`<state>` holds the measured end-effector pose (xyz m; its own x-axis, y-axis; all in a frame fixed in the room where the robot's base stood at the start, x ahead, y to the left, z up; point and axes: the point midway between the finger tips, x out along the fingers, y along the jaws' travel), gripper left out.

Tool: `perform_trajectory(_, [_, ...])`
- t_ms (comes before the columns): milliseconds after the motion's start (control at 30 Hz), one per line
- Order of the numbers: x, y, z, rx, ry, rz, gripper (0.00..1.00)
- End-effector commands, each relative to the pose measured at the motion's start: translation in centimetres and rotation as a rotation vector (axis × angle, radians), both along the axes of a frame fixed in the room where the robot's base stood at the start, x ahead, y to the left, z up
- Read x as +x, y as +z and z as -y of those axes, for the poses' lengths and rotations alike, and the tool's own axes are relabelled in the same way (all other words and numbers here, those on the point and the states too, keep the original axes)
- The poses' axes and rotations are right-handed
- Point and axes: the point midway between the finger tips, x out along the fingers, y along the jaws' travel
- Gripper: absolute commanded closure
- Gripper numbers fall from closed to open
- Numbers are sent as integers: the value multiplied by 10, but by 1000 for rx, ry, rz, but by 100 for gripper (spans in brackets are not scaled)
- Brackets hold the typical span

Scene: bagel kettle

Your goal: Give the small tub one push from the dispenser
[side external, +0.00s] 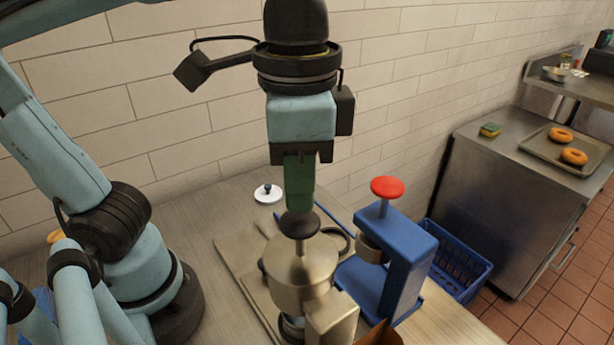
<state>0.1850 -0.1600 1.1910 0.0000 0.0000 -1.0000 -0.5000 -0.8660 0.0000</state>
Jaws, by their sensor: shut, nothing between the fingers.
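My gripper (300,208) points straight down with its green fingers shut and nothing seen between them. Its tips are at or just above the black knob on top of a steel dispenser (296,272); I cannot tell whether they touch. The dispenser has a rounded metal body and a block-like metal part at its front right. Below its body, a small round container (291,326), possibly the small tub, shows only in part at the lower edge; its contents are hidden.
A blue stand (408,262) with a red knob (387,187) stands close right of the dispenser, with a tan round piece under its head. A white lid (268,194) lies behind. A blue basket (460,262) is right. Bagels on a tray (540,147) are far right.

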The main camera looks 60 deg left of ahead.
Motion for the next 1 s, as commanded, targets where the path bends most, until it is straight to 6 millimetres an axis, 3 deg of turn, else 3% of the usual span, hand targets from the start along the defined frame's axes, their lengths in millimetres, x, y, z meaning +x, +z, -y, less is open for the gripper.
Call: perform_trajectory(1000, [0,-33,0,0,0,0,100])
